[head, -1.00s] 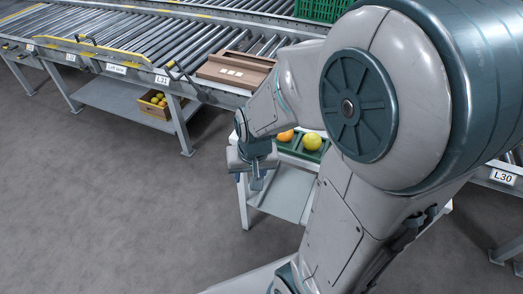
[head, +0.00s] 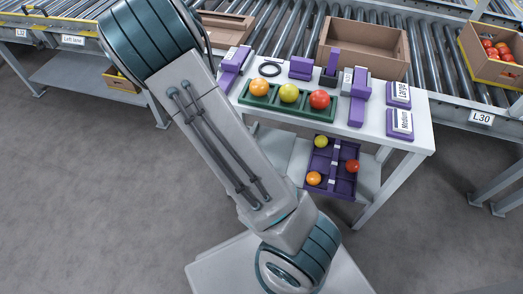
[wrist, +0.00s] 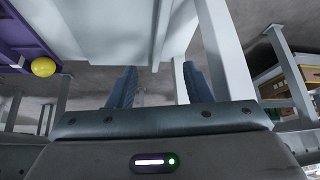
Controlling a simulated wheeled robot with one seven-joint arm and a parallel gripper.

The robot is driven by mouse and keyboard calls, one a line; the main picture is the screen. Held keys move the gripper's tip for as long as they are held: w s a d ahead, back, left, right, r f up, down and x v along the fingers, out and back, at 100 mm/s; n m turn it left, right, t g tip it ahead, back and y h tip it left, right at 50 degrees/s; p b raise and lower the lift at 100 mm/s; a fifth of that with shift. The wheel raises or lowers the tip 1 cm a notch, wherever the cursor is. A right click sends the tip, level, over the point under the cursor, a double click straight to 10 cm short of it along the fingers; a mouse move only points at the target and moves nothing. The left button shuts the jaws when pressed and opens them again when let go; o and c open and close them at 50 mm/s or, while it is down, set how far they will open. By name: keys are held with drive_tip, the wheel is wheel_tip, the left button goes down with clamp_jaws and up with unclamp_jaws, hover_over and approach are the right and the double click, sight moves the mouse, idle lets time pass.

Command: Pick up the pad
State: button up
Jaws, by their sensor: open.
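Several purple items lie on the white table (head: 420,140) in the head view; I cannot tell for sure which is the pad. A purple block (head: 301,68) lies near the back, beside a dark upright piece with purple (head: 332,68). A long purple piece (head: 357,105) lies right of the fruit tray. Two purple pieces carry labels, "Large" (head: 398,93) and "Medium" (head: 400,124). Another purple piece (head: 234,60) is at the left end. My gripper (wrist: 160,88) is open and empty in the wrist view, low beside a table leg. It is hidden in the head view.
A green tray (head: 268,107) holds an orange, a yellow and a red fruit. A purple divided tray (head: 338,186) with fruit sits on the lower shelf. Cardboard boxes (head: 372,62) stand on the roller conveyor behind. Floor in front is clear.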

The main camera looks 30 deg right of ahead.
drive_tip(key=b+x, duration=0.6)
drive_tip(key=x, duration=0.7)
drive_tip(key=shift+s, duration=0.1)
drive_tip(key=shift+w+d+f, duration=0.15)
drive_tip(key=shift+w+f, duration=0.05)
drive_tip(key=shift+w, duration=0.05)
clamp_jaws()
